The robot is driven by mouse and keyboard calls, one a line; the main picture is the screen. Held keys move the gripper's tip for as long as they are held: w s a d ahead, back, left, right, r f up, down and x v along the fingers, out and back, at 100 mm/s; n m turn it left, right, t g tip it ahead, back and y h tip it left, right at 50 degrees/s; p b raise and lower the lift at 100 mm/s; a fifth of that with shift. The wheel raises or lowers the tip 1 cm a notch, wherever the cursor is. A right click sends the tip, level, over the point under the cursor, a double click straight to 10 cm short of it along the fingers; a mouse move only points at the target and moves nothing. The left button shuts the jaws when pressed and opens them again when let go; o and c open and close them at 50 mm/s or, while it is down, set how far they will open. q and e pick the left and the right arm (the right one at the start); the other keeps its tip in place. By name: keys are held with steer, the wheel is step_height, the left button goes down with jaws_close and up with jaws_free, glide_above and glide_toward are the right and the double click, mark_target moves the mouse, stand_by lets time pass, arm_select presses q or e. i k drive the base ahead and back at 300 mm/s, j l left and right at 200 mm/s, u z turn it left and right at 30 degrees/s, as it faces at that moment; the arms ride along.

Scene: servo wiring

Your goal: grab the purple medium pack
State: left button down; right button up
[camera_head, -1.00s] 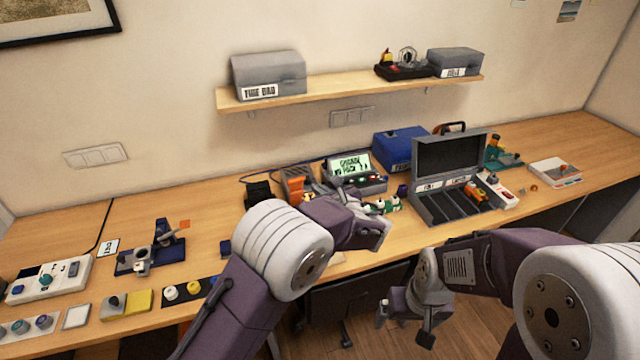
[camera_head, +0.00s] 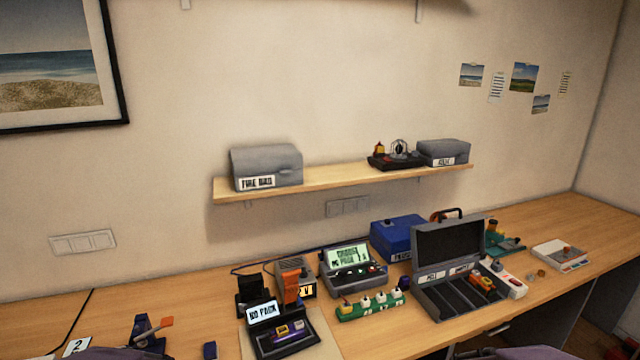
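A small dark purple block (camera_head: 404,283) stands on the table between the green strip and the open grey case. Another small dark blue or purple block (camera_head: 210,350) is at the bottom edge, left of the device whose screen reads "NO PACK" (camera_head: 284,333). I cannot tell which, if either, is the medium pack. A second device (camera_head: 352,270) has a lit green screen that starts with "CHOOSE". Neither of my grippers is in view; only purple and grey parts of my arms show along the bottom edge.
An open grey case (camera_head: 452,270) with labelled slots stands right of the green strip (camera_head: 370,305). A blue box (camera_head: 397,238) is behind it. A shelf (camera_head: 340,183) holding grey boxes hangs above. The table's far right is mostly clear.

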mark_target(284, 335)
steer(key=i+j, duration=0.2)
steer(key=j, duration=0.15)
steer(key=i+j, duration=0.2)
steer(key=j, duration=0.2)
steer(key=i+j, duration=0.2)
steer(key=j, duration=0.15)
steer(key=i+j, duration=0.2)
steer(key=j, duration=0.2)
